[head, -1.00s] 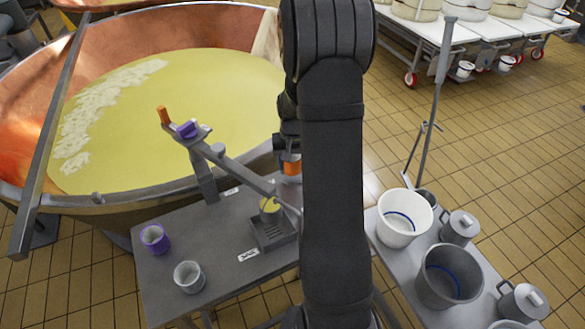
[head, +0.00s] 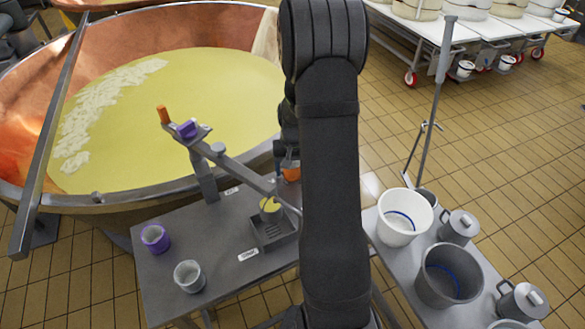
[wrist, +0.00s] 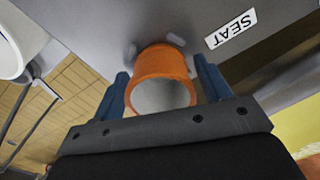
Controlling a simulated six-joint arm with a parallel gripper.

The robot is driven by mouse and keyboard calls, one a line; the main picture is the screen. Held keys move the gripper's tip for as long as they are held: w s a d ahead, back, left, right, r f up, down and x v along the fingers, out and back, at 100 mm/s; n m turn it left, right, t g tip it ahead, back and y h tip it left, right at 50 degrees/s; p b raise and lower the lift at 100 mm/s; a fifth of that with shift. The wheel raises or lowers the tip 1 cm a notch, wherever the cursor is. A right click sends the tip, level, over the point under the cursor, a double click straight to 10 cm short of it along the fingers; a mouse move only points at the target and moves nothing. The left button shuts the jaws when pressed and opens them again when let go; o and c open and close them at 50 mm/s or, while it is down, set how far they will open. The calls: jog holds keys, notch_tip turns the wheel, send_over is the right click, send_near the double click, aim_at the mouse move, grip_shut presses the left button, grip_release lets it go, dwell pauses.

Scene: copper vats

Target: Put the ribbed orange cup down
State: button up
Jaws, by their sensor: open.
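The orange cup (wrist: 162,66) is between the two blue fingers of my gripper (wrist: 163,85) in the wrist view, its pale open mouth towards the camera. The fingers are open, one on each side of it. The cup's far end is against the grey table top and it appears to stand there. In the head view the cup (head: 291,174) shows only in part, beside my arm, at the back right of the grey table (head: 215,285). My arm hides the rest of it and most of the gripper.
A lever balance (head: 220,155) with an orange and a purple piece on its raised end stands left of the cup. A purple cup (head: 155,239) and a grey cup (head: 189,277) stand front left. A copper vat (head: 110,210) lies behind. A SEAT label (wrist: 231,29) is near the cup.

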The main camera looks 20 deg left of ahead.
notch_tip(320, 180, up, 12)
dwell(0.4)
notch_tip(320, 180, down, 13)
jog(key=shift+r, duration=2.45)
